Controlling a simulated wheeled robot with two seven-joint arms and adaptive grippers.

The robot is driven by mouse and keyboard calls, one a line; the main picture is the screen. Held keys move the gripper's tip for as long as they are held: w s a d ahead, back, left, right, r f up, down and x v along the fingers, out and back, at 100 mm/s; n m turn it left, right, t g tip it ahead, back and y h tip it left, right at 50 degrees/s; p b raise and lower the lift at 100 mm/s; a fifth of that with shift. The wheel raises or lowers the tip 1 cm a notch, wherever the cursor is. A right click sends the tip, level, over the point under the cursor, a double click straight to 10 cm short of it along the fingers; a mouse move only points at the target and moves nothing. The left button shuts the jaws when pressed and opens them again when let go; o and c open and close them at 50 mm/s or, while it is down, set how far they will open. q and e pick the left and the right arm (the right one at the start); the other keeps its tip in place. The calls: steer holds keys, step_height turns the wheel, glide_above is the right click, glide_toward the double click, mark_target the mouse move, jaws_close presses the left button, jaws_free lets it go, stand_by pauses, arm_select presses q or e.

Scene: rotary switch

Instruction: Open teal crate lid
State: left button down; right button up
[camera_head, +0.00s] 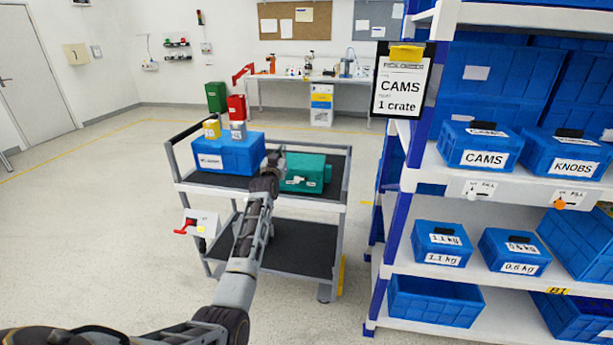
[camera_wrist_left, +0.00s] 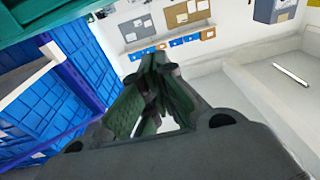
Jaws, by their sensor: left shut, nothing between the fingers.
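The teal crate (camera_head: 312,172) sits on the right part of the cart's upper shelf. Its top looks closed in the head view, with a small label on its front; the arm hides its left end. My left gripper (camera_head: 274,160) is at the crate's left end, between it and the blue crate. In the left wrist view the fingers (camera_wrist_left: 153,62) are together with nothing between them. A teal edge (camera_wrist_left: 42,27) crosses the top left corner of that view. I cannot tell whether the gripper touches the crate. My right gripper is not in view.
A blue crate (camera_head: 228,153) with yellow and grey blocks on top stands on the cart's left. The cart (camera_head: 336,197) has a rail at each end. A rack (camera_head: 420,154) with blue crates stands to the right. Open floor (camera_head: 90,245) lies to the left.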

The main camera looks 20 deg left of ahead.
arm_select(q)
steer(key=shift+w+a+r+b, duration=0.2)
steer(key=shift+w+r, duration=0.2)
steer(key=shift+w, duration=0.35)
steer(key=shift+w+a+r+b, duration=0.15)
steer(key=shift+w+a+r, duration=0.15)
steer(key=shift+w, duration=0.5)
steer(key=shift+w+a+r+b, duration=0.2)
steer(key=shift+w+r, duration=0.25)
steer(key=shift+w, duration=0.3)
steer(key=shift+b+x, duration=2.3)
steer(key=shift+x, duration=0.65)
steer(key=shift+w, duration=0.1)
